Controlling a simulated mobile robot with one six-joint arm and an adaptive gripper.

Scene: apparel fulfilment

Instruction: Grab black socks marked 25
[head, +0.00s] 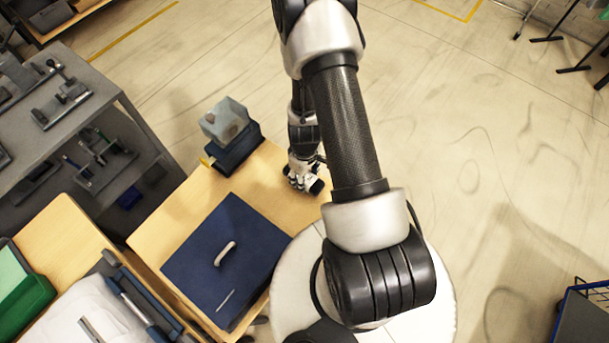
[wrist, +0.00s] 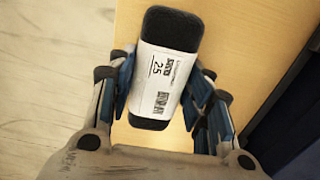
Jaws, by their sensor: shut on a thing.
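The black socks (wrist: 172,29) are a dark rolled bundle with a white paper band (wrist: 162,80) that reads 25 and carries a barcode, seen in the wrist view. My gripper (wrist: 160,95) has one finger on each side of the bundle and is shut on it, over the wooden table. In the head view my gripper (head: 305,172) is at the table's right edge, and a small dark part of the socks (head: 317,187) shows beside the fingers. I cannot tell whether the bundle touches the table top.
On the wooden table (head: 165,228) lies a dark blue board (head: 245,245) with a pale curved item (head: 225,254) on it. A clear box (head: 225,121) on a dark stand is at the back. A grey shelf (head: 110,100) stands at left. Open floor lies to the right.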

